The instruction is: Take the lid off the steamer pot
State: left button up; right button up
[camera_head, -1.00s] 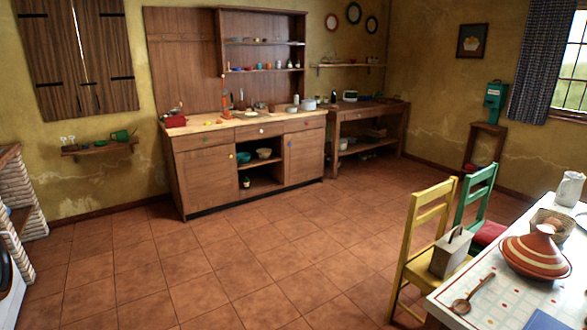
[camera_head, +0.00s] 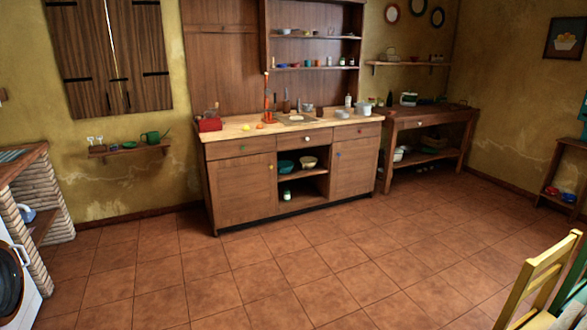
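I cannot make out a steamer pot for sure. A small grey pot-like vessel (camera_head: 363,108) stands at the right end of the wooden counter (camera_head: 235,131). A small pale round container (camera_head: 342,114) stands just left of it. Both are too small to tell whether either is the steamer pot or has a lid. Neither of my grippers is in view.
The counter has a cabinet (camera_head: 240,190) below and shelves above. A red box (camera_head: 209,124) stands at its left end. A wooden side table (camera_head: 430,122) stands right of it. A yellow chair (camera_head: 540,285) is at the lower right. The tiled floor (camera_head: 300,270) ahead is clear.

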aim_at(358, 111)
jog(key=i+z, duration=0.2)
jog(key=i, duration=0.5)
jog(key=i+j+z, duration=0.1)
jog(key=i+z, duration=0.15)
jog(key=i, duration=0.45)
jog(key=i+j+z, duration=0.15)
jog(key=i+z, duration=0.15)
jog(key=i, duration=1.1)
jog(key=i+j+z, duration=0.1)
jog(key=i+z, duration=0.15)
jog(key=i, duration=1.15)
jog(key=i+l, duration=0.1)
jog(key=i, duration=0.35)
jog(key=i+l+u, duration=0.1)
jog(key=i, duration=0.35)
jog(key=i+l, duration=0.15)
jog(key=i, duration=0.3)
jog(key=i+l+u, duration=0.2)
jog(key=i+u, duration=0.2)
jog(key=i+l+u, duration=0.25)
jog(key=u, duration=0.2)
jog(key=i+l+u, duration=0.25)
jog(key=l+u, duration=0.15)
jog(key=i+l+u, duration=0.2)
jog(key=l+u, duration=0.25)
jog(key=i+l+u, duration=0.15)
jog(key=l, duration=0.25)
jog(key=l+u, duration=0.2)
jog(key=l, duration=0.2)
